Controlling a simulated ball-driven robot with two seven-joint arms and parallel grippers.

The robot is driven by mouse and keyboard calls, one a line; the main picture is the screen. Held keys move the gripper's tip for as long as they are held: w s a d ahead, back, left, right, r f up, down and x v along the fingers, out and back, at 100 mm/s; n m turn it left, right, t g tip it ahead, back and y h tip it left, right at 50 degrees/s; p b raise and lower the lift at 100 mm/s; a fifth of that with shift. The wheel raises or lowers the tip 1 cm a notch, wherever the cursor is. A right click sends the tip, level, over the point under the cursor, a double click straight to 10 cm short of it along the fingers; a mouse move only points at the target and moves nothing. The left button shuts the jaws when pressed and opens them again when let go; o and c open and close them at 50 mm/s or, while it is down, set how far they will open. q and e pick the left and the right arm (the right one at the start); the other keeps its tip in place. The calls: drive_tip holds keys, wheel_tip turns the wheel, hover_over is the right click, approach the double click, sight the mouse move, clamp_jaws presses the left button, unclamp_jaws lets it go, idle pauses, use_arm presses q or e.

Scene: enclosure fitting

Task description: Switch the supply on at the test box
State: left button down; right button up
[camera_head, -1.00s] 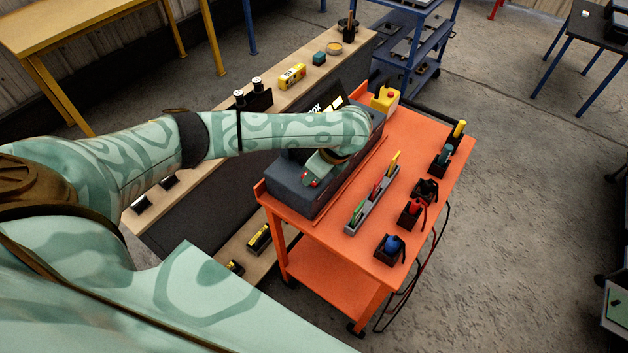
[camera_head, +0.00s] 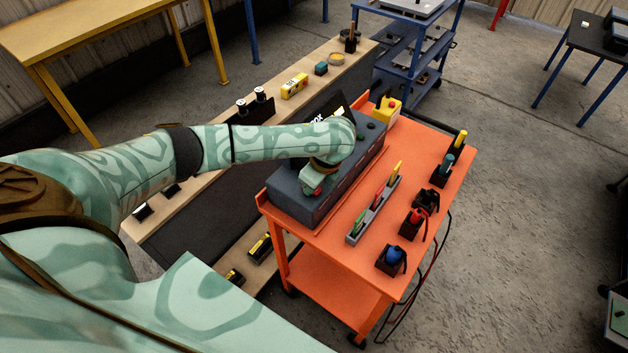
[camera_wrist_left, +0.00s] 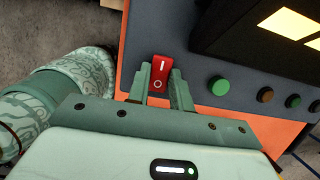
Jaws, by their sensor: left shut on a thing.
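The test box (camera_head: 292,203) is dark blue-grey and stands at the left edge of the orange cart. Its panel (camera_wrist_left: 215,62) fills the upper part of the left wrist view. A red rocker switch (camera_wrist_left: 161,70) marked I and O sits upright on it, I at the top of that view. My left gripper (camera_head: 314,188) is low over the box's near end. In the left wrist view its fingers (camera_wrist_left: 160,88) stand either side of the switch, shut on it. In the head view the gripper and arm hide most of the switch. My right gripper is out of view.
Green and brown round buttons (camera_wrist_left: 217,85) sit right of the switch, below a black display (camera_wrist_left: 250,30) with lit yellow fields. A yellow box (camera_head: 385,112) with a red knob stands behind the test box. A grey probe rack (camera_head: 362,226) and several tool holders (camera_head: 392,262) occupy the cart top (camera_head: 340,240).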

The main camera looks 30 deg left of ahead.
use_arm(q)
drive_tip(key=shift+s+a+r+h+p, duration=0.1)
drive_tip(key=shift+a+r+h+p, duration=0.15)
drive_tip(key=shift+h+p, duration=0.4)
drive_tip(key=shift+a+h, duration=0.1)
drive_tip(key=shift+h, duration=0.45)
drive_tip(key=shift+f+h+p, duration=0.2)
drive_tip(key=shift+h+p, duration=0.1)
drive_tip(key=shift+h, duration=0.1)
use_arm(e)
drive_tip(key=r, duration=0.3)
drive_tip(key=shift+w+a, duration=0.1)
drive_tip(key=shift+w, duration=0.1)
use_arm(q)
drive_tip(key=c, duration=1.2)
unclamp_jaws()
drive_tip(key=shift+c, duration=0.2)
